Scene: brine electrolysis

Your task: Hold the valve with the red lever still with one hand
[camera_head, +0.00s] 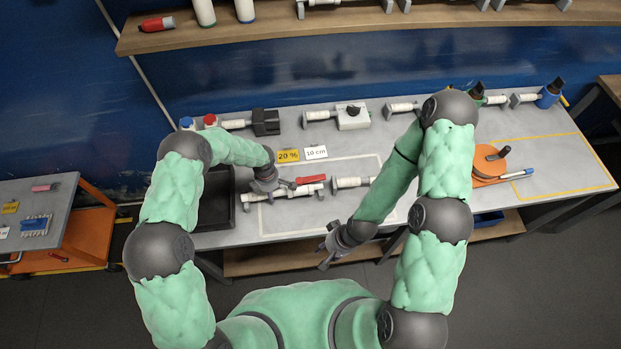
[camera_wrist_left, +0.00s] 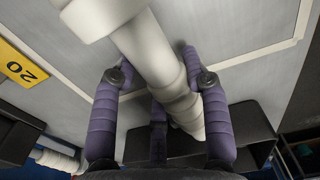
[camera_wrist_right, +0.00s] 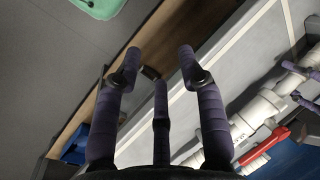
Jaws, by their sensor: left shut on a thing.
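The valve with the red lever (camera_head: 308,180) lies on the grey table inside a white outline, with white pipe on both sides. My left gripper (camera_head: 267,186) is shut on its left pipe end. In the left wrist view the white pipe (camera_wrist_left: 155,55) runs between the purple fingers (camera_wrist_left: 160,75); the red lever is out of that view. My right gripper (camera_head: 330,250) is open and empty in front of the table's front edge. In the right wrist view its fingers (camera_wrist_right: 158,60) are apart, and the red lever (camera_wrist_right: 265,147) shows at the lower right.
Another white pipe piece (camera_head: 352,183) lies just right of the valve. A black tray (camera_head: 216,205) stands at the left. A yellow "20 %" card (camera_head: 288,156) and a white "10 cm" card (camera_head: 316,153) lie behind. Several fittings line the back.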

